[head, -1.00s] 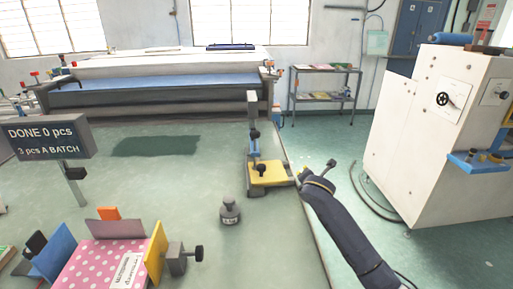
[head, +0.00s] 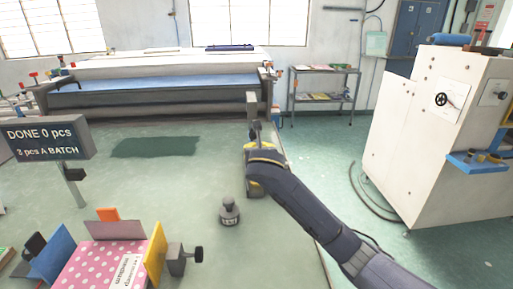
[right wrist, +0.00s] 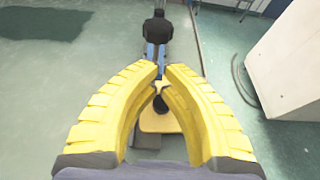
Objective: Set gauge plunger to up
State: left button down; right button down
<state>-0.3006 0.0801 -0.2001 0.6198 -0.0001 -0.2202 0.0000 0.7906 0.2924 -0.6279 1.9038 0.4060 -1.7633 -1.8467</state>
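The gauge stand (head: 252,104) is at the right edge of the green table in the head view, with its lower part mostly hidden behind my right arm. In the right wrist view its dark top block (right wrist: 155,28), blue column (right wrist: 158,52) and yellow base plate (right wrist: 158,122) show, with a dark knob (right wrist: 160,103) above the plate. I cannot tell which part is the plunger. My right gripper (right wrist: 162,67) is over the stand, its yellow fingertips close together with a narrow gap. A small yellow star-shaped piece (right wrist: 158,87) shows between the fingers. My left gripper is out of view.
A grey weight (head: 230,211) stands on the table left of the stand. Open table lies between. A white machine (head: 425,140) stands right.

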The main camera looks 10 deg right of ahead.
jog(key=shift+x, duration=2.6)
jog(key=shift+r, duration=2.55)
